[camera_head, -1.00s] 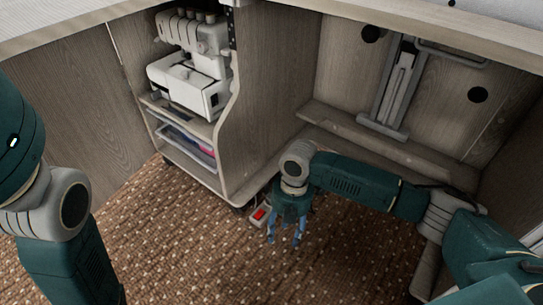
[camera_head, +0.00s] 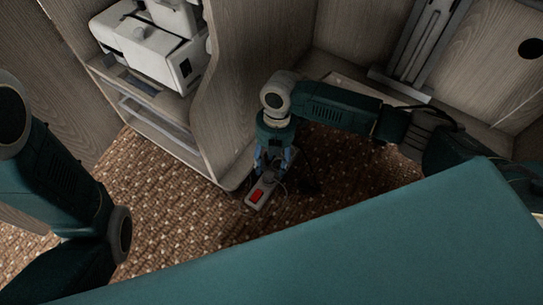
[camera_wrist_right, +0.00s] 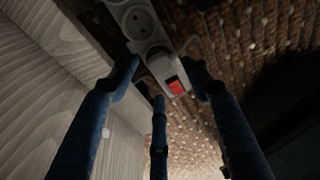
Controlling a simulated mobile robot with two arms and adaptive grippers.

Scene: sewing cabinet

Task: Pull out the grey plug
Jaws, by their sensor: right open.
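A white power strip (camera_head: 250,203) with a red switch (camera_head: 257,196) lies on the carpet by the cabinet's lower corner. In the right wrist view the strip (camera_wrist_right: 117,3) shows round sockets, and a pale grey plug (camera_wrist_right: 160,63) appears to sit in the socket beside the red switch (camera_wrist_right: 176,86). My right gripper (camera_head: 267,172) points down over the strip. In the wrist view its open blue fingers (camera_wrist_right: 162,80) are spread on both sides of the plug, with one finger below. Contact cannot be told. My left arm shows at left, but its gripper is out of view.
A cabinet side panel (camera_head: 225,100) stands close to the right gripper. A white sewing machine (camera_head: 150,45) sits on a shelf at the upper left. Thin cables (camera_head: 305,165) lie beside the strip. The carpet (camera_head: 180,220) at left is clear.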

